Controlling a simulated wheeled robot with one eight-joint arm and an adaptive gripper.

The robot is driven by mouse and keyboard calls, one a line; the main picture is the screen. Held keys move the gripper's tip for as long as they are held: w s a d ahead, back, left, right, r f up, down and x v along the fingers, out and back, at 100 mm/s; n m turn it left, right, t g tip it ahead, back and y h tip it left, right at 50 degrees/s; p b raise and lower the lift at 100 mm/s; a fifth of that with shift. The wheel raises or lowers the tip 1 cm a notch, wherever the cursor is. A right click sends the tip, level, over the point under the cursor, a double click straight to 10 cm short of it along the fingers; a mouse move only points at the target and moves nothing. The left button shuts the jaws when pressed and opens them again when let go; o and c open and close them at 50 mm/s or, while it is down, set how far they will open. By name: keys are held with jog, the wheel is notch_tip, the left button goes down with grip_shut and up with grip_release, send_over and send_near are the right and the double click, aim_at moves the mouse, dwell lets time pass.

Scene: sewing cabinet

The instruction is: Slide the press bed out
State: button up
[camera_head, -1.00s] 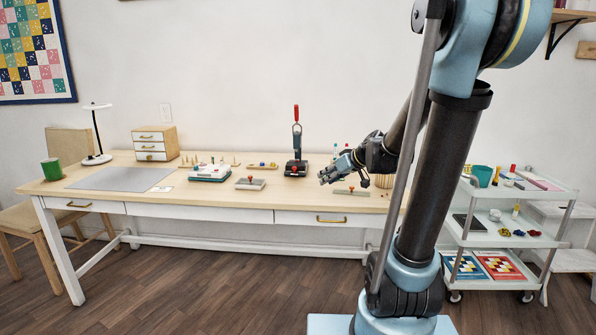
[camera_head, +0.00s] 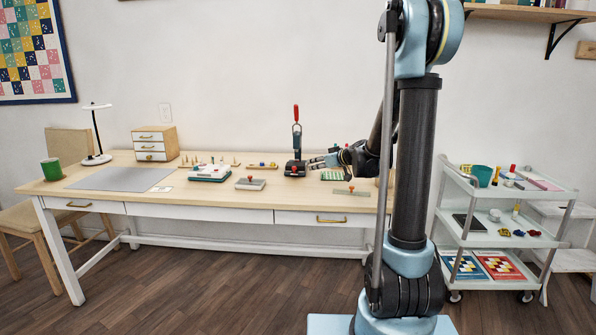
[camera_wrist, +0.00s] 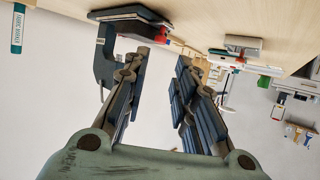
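The press (camera_head: 296,150) stands on the table, dark, with an upright red lever. Its dark bed (camera_head: 295,170) sits low at the base, with a red knob at the front. In the wrist view the table appears at the top; the press (camera_wrist: 106,60) is at upper left, and the red knob (camera_wrist: 163,37) shows just past the fingertips. My gripper (camera_head: 312,163) is just right of the press, near bed height. In the wrist view my gripper (camera_wrist: 160,63) has its two fingers apart with nothing between them. Whether it touches the knob cannot be told.
A flat piece with a red knob (camera_head: 351,191) and a green mat (camera_head: 336,175) lie right. A fabric marker (camera_wrist: 17,30) shows in the wrist view. The table front between these is clear.

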aim_at(296, 166)
jog(key=x, duration=1.3)
jog(key=shift+w+a+f, duration=0.1)
jog(key=shift+w+a, duration=0.05)
jog(key=shift+c, duration=0.2)
grip_shut()
